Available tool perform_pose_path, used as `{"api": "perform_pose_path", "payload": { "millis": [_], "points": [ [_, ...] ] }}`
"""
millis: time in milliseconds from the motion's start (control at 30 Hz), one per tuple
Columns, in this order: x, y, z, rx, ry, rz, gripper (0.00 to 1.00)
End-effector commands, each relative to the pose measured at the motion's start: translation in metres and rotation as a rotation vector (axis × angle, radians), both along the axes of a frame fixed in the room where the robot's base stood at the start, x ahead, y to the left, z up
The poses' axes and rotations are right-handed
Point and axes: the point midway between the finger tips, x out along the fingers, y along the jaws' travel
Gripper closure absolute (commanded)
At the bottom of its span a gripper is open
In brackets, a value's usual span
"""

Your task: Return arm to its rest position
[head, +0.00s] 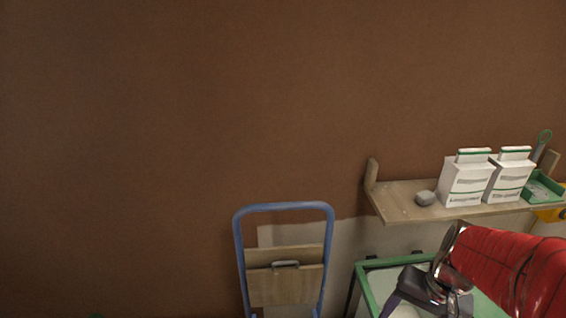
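My arm, wrapped in red, reaches in from the right edge at the lower right of the head view. Its end, my gripper (408,292), is dark and sits low in the picture, in front of a green-framed table or bin (368,290). The fingers are small and partly cut off by the bottom edge, so I cannot tell whether they are open or shut. I see no object clearly held.
A blue-framed hand truck (284,207) with wooden boards stands left. The brown wall at left is clear.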

Motion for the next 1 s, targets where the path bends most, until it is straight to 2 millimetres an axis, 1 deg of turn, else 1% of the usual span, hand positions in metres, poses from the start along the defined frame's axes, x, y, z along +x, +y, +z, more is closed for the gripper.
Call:
{"api": "perform_pose_path", "payload": {
  "millis": [33,100,467,667,800,900,1000],
  "points": [
    [0.0,0.006,0.008,-0.029,-0.018,0.024,0.35],
    [0.0,0.012,0.018,-0.066,-0.039,0.053,0.35],
    [-0.004,0.049,0.066,-0.226,-0.185,0.261,0.35],
    [-0.007,0.079,0.095,-0.276,-0.295,0.376,0.35],
    [-0.009,0.101,0.115,-0.288,-0.38,0.446,0.35],
    [-0.01,0.115,0.127,-0.29,-0.426,0.488,0.35],
    [-0.01,0.123,0.129,-0.287,-0.44,0.514,0.35]
  ]
}}
